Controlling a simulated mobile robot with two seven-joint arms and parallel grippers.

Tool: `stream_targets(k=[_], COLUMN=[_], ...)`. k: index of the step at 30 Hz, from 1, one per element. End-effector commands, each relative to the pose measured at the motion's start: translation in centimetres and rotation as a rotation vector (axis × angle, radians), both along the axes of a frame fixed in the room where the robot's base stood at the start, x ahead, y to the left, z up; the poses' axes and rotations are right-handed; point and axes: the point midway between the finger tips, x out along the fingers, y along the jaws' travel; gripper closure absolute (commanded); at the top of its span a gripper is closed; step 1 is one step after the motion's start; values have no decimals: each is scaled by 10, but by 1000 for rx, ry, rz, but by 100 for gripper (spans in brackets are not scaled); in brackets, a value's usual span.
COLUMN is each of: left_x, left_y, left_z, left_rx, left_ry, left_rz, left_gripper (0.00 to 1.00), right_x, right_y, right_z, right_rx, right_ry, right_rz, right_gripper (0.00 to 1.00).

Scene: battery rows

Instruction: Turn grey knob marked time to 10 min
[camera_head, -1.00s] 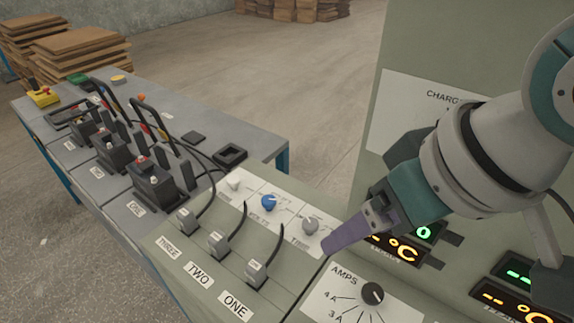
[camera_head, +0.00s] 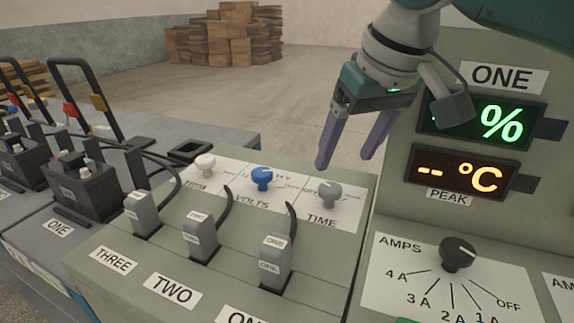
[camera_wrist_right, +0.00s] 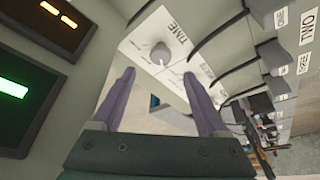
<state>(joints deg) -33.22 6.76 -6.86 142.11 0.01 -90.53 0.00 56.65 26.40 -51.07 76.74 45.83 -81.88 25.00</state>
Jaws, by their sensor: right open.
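The grey knob (camera_head: 329,194) stands on a white plate marked TIME, at the right end of a row of three knobs on the green panel. It also shows in the right wrist view (camera_wrist_right: 160,54), ahead of and between the fingers. My right gripper (camera_head: 345,162) is open, its two purple fingers pointing down, above and slightly behind the grey knob and apart from it. In the right wrist view the fingers (camera_wrist_right: 162,78) hold nothing. The 10 min mark is too small to read. My left gripper is not in view.
A blue knob (camera_head: 262,178) marked VOLTS and a white knob (camera_head: 204,165) sit left of the grey one. Several grey plugs with cables, such as this plug (camera_head: 274,262), stand in front. A display housing (camera_head: 397,200) and black AMPS knob (camera_head: 457,253) are at right.

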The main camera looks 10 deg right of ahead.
Motion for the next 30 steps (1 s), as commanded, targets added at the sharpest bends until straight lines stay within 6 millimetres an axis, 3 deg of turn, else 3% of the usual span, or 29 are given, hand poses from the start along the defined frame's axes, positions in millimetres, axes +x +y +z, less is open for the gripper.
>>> stream_targets(k=[6,12,24,30], left_x=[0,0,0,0], left_y=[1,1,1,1], left_z=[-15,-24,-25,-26], left_rx=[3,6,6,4], left_ry=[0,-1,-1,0], left_rz=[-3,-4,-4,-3], left_gripper=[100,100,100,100], right_x=[15,25,28,28], right_y=[4,6,6,6], right_z=[-43,-64,-70,-70], right_rx=[0,-1,-1,-1], right_ry=[2,1,-1,-1], right_rz=[0,2,3,3], right_gripper=[24,24,24,44])
